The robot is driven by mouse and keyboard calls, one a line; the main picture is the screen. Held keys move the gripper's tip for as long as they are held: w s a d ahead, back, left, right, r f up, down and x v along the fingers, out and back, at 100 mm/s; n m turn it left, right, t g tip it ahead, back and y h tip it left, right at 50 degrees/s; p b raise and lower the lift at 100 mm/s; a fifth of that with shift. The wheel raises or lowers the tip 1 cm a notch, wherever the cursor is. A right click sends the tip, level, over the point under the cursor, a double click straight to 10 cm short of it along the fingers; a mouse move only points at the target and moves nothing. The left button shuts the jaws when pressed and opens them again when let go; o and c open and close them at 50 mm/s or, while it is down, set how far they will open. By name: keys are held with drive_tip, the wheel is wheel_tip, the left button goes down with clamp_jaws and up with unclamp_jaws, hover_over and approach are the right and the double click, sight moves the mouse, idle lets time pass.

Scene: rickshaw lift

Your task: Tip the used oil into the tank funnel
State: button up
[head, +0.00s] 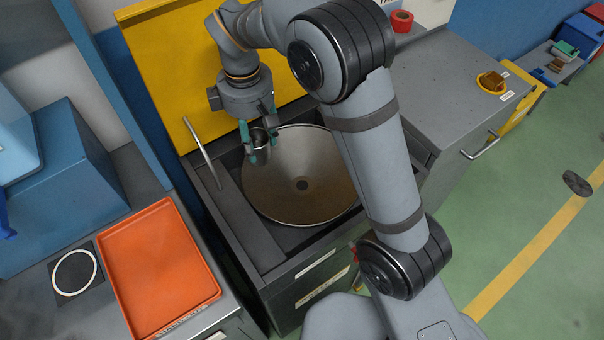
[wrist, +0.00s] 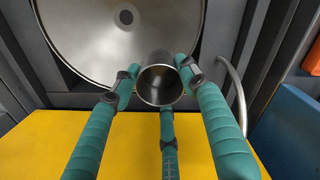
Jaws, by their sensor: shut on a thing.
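My gripper (head: 258,143) has teal fingers and is shut on a small metal cup (head: 261,154). It holds the cup over the left rim of the wide metal funnel (head: 285,199). In the wrist view the cup (wrist: 160,84) sits between the finger ends, its open mouth facing the camera. The cup looks roughly upright in the head view.
The funnel sits in a dark grey tank cabinet (head: 268,254) with a yellow panel (head: 160,60) behind. A bent metal rod (head: 202,148) stands left of the gripper. An orange tray (head: 158,270) is at the lower left. A grey cabinet (head: 450,85) stands right.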

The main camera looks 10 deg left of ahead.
drive_tip(key=a, duration=0.1)
drive_tip(key=s+a+f+n, duration=0.1)
drive_tip(key=shift+s+a+f, duration=0.15)
drive_tip(key=shift+a+f, duration=0.15)
drive_tip(key=shift+a, duration=0.1)
drive_tip(key=shift+b, duration=0.35)
